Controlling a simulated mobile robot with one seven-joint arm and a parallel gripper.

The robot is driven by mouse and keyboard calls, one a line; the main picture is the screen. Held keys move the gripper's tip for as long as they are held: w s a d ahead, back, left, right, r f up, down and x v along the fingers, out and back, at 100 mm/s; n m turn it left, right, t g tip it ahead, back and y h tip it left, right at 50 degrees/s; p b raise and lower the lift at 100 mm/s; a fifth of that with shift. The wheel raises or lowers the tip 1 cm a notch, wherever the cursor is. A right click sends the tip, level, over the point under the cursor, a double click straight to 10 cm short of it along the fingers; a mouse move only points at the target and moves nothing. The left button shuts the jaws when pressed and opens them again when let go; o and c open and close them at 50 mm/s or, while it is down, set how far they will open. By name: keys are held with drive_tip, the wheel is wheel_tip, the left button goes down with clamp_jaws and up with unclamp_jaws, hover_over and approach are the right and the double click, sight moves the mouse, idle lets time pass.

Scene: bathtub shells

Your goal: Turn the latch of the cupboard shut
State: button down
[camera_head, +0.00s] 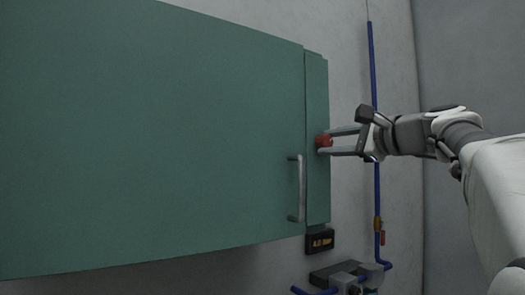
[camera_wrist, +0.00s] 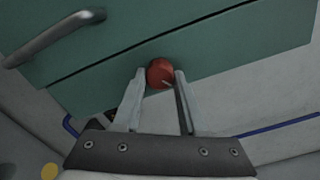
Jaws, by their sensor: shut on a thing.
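The green cupboard (camera_head: 160,130) fills the left of the head view, and its door lies flat beside a narrow side strip (camera_head: 317,190). The red round latch knob (camera_head: 324,140) sits on that strip; it also shows in the wrist view (camera_wrist: 160,73). My gripper (camera_head: 328,142) reaches in from the right, with its two fingers above and below the knob. In the wrist view, my gripper (camera_wrist: 159,80) has the knob between its fingertips and is shut on it. The fingers hide part of the knob. I cannot tell the latch's exact turn angle.
A grey bar handle (camera_head: 297,188) stands out from the door left of the knob. A blue pipe (camera_head: 376,200) runs down the wall behind my wrist. A dark labelled box (camera_head: 320,241) and pipe fittings (camera_head: 347,274) are below the cupboard.

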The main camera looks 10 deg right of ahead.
drive_tip(key=n+b, duration=0.2)
drive_tip(key=n, duration=0.3)
drive_tip(key=shift+f+n, duration=0.1)
drive_tip(key=shift+n, duration=0.2)
drive_tip(key=n+b, duration=0.1)
drive_tip(key=n, duration=0.3)
drive_tip(key=shift+n+b, duration=0.4)
drive_tip(key=shift+r, duration=0.2)
drive_tip(key=shift+c, duration=2.2)
unclamp_jaws()
drive_tip(key=shift+s, duration=0.1)
drive_tip(key=b+v, duration=0.1)
drive_tip(key=v, duration=1.6)
drive_tip(key=shift+s, duration=0.15)
